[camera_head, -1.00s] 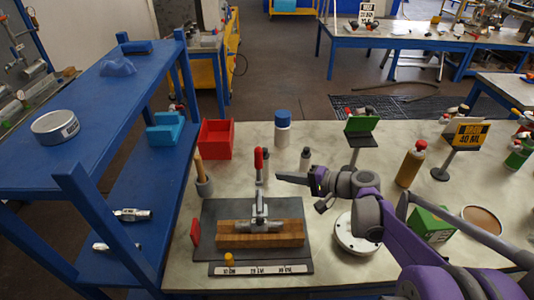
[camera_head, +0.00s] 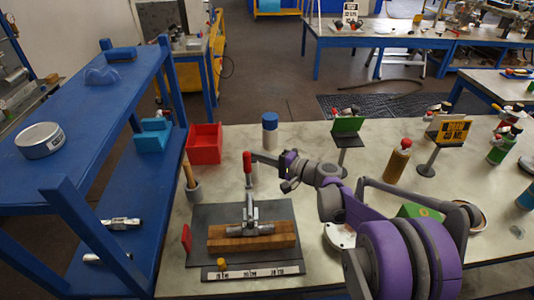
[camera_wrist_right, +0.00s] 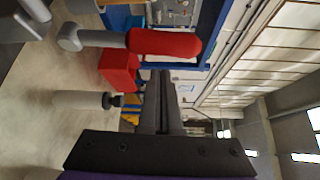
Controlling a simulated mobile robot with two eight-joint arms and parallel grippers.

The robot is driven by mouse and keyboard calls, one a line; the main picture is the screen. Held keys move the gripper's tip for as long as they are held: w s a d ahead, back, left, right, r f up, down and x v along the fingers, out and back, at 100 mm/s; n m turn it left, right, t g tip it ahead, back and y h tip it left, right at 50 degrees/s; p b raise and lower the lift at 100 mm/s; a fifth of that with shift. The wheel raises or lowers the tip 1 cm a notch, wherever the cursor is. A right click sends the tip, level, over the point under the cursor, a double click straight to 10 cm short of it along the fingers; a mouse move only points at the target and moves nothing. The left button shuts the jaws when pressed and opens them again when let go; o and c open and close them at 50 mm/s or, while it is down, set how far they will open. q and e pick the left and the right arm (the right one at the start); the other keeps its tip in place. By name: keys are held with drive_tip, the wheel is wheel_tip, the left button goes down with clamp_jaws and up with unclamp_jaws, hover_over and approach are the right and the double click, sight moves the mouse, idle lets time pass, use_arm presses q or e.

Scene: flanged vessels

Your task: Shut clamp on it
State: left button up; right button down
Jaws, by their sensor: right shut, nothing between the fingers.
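The toggle clamp (camera_head: 250,208) stands on a wooden block (camera_head: 220,243) on a dark base plate (camera_head: 205,216). Its red-handled lever (camera_head: 247,168) points straight up. A metal cylindrical piece lies on the block under the clamp. In the right wrist view the red handle (camera_wrist_right: 165,43) lies sideways, beside the fingers and apart from them. My right gripper (camera_head: 256,158) is shut and empty, its tips close to the upper part of the red handle on its right side. The shut fingers also show in the right wrist view (camera_wrist_right: 160,85). My left gripper is not in view.
A blue shelf (camera_head: 85,120) rises at left.

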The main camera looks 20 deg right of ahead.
sight(248, 170)
drive_tip(key=shift+s+a+r, duration=0.1)
drive_tip(key=shift+s+a, duration=0.3)
drive_tip(key=shift+s, duration=0.35)
drive_tip(key=shift+s, duration=0.1)
drive_tip(key=shift+s+a, duration=0.4)
drive_tip(key=shift+s, duration=0.4)
